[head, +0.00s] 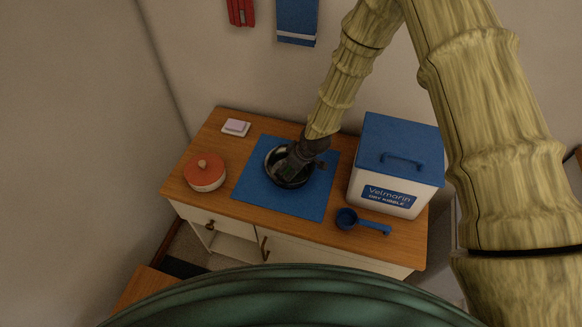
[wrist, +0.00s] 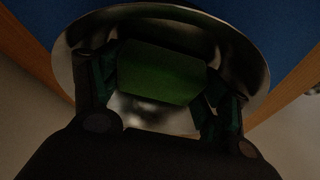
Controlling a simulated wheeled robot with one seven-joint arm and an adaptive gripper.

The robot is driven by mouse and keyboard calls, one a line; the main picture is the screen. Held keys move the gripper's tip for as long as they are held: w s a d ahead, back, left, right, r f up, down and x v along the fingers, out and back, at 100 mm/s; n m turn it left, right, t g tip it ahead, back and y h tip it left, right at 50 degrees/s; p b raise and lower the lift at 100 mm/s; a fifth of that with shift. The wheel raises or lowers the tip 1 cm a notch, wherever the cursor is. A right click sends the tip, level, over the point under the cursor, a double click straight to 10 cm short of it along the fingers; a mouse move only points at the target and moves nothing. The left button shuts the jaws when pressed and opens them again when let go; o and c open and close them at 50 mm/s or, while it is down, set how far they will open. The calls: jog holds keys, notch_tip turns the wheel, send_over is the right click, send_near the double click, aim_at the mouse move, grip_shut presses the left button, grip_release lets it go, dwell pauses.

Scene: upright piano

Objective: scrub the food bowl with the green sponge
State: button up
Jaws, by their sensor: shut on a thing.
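The food bowl (head: 273,161) is a shiny metal bowl on a blue mat (head: 305,203) on the wooden cabinet top. It also shows in the wrist view, where its rim (wrist: 262,80) curves around my fingers. The green sponge (wrist: 160,74) is between my two fingers in the wrist view, over the inside of the bowl. My gripper (head: 289,166) reaches down into the bowl area and is shut on the sponge. In the head view my gripper hides most of the sponge and part of the bowl. I cannot tell whether the sponge touches the bowl's inner surface.
A white kibble bin (head: 381,192) with a blue lid stands right of the mat. A blue scoop (head: 362,222) lies in front of it. A red-lidded pot (head: 206,173) and a pink soap on a dish (head: 236,127) are at the left. A blue towel (head: 297,20) hangs on the wall.

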jog(key=shift+a, duration=0.55)
jog(key=shift+d, duration=0.7)
jog(key=shift+r, duration=0.1)
jog(key=shift+r+p, duration=1.8)
jog(key=shift+r, duration=1.1)
jog(key=shift+r+p, duration=0.9)
jog(key=shift+r, duration=0.6)
